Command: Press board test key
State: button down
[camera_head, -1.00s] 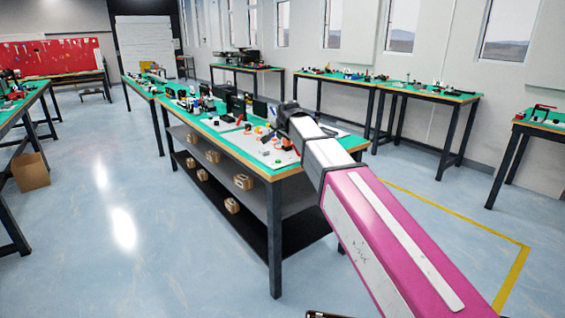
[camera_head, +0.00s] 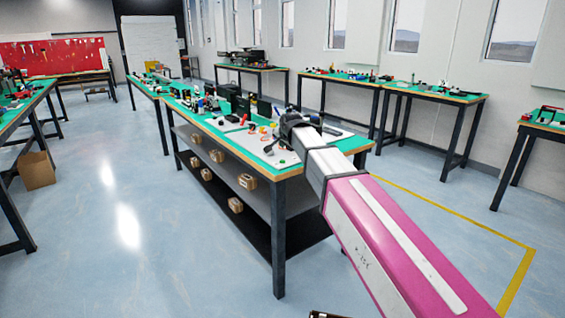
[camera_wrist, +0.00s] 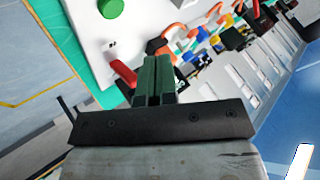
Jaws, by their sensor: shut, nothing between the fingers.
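A white board (camera_wrist: 88,30) lies below my gripper in the wrist view. It carries a round green button (camera_wrist: 111,8) at the top edge of that view, which I take for the test key. The button also shows as a small green spot in the head view (camera_head: 282,163), near the front of the bench. My gripper (camera_wrist: 157,60) has its two green fingers together, with nothing between them. In the picture the fingertips are below and right of the button and apart from it. In the head view my arm hides part of the board.
A red part (camera_wrist: 123,73) lies just left of the fingers. Orange loops and coloured small parts (camera_wrist: 200,35) crowd the upper right. The green-topped bench (camera_head: 297,171) has cardboard boxes (camera_head: 247,182) on its shelves. Floor at left is open.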

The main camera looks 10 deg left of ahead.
aim_at(284, 161)
jog(key=shift+f, duration=2.05)
jog(key=shift+f, duration=0.2)
dwell(0.4)
jog(key=shift+f, duration=0.15)
jog(key=shift+f, duration=0.35)
dwell(0.8)
jog(key=shift+r, duration=0.75)
jog(key=shift+r, duration=2.5)
